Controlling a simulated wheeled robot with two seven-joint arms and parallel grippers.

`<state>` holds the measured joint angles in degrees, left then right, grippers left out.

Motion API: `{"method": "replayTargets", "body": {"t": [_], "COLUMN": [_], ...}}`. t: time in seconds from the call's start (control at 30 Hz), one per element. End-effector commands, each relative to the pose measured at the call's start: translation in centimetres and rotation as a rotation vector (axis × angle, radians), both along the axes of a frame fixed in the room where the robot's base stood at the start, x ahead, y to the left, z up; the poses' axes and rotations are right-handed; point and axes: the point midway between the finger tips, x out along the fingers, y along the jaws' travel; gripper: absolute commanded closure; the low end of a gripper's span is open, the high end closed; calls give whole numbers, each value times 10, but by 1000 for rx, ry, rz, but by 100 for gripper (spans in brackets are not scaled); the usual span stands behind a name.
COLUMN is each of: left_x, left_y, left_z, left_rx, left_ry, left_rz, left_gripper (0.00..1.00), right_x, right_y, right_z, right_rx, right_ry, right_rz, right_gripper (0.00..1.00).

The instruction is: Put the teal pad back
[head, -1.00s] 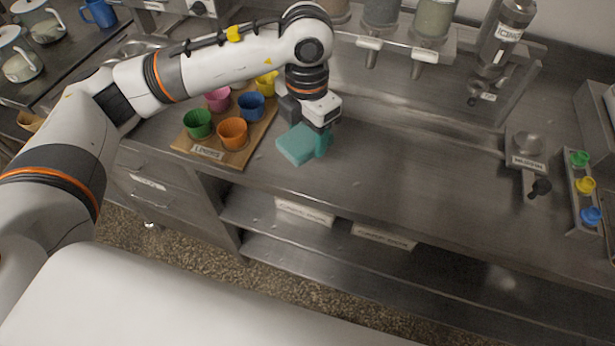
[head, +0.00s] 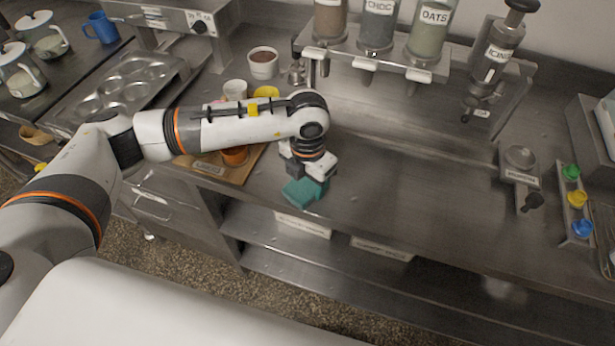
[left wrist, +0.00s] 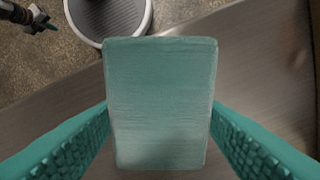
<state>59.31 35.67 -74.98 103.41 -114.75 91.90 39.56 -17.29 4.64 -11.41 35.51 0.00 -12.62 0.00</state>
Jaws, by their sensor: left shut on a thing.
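The teal pad (head: 299,193) is a flat rectangular block. My left gripper (head: 311,182) is shut on it and holds it near the front edge of the steel counter (head: 400,190). In the left wrist view the pad (left wrist: 160,105) sits between the two teal ribbed fingers, its broad face toward the camera. I cannot tell from these views whether the pad touches the counter. In the left wrist view, a dark part with a teal tip, which looks like my right gripper (left wrist: 42,22), shows small at the top left corner.
A wooden board (head: 238,174) with coloured cups lies left of the pad, partly behind my left arm. Dispensers, one marked oats (head: 428,35), stand along the back. A scale-like device (head: 521,170) and a rack of coloured knobs (head: 575,205) are at right. The middle counter is clear.

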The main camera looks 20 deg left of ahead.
Motion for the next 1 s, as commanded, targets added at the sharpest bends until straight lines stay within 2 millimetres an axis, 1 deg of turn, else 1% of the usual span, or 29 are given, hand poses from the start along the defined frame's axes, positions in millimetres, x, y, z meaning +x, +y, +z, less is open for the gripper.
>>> {"method": "replayTargets", "body": {"t": [0.23, 0.27, 0.3, 0.4, 0.67, 0.77, 0.8, 0.87, 0.97, 1.0], "left_x": [0, 0, 0, 0, 0, 0, 1, 1, 1, 2], "left_y": [0, 0, 0, 0, 0, 0, 0, 0, 0, 0], "left_z": [-4, -3, -2, -2, -1, 4, 5, 14, 33, 43], "left_rx": [0, 0, 0, 0, 0, 0, -1, -2, -2, -3], "left_ry": [0, 0, 0, 0, 0, 0, -2, -5, -6, -6], "left_rz": [0, 0, 0, 0, 0, 0, 0, 1, -1, -1], "left_gripper": [63, 40, 34, 20, 20, 20, 20, 20, 20, 20], "right_x": [0, 0, 1, 1, 1, 1, 2, 2, 2, 2], "right_y": [0, 0, 0, 1, 1, 1, 1, 1, 1, 1], "right_z": [-5, -5, -4, -4, -3, 2, -2, -6, -12, -14], "right_rx": [0, 0, 0, 0, 1, 1, 2, 2, 2, 2], "right_ry": [0, 0, -1, -1, -2, -2, -3, -3, -3, -3], "right_rz": [1, 1, 1, 1, 1, 1, 1, 1, 1, 1], "right_gripper": [100, 100, 100, 100, 100, 100, 100, 100, 100, 100]}}
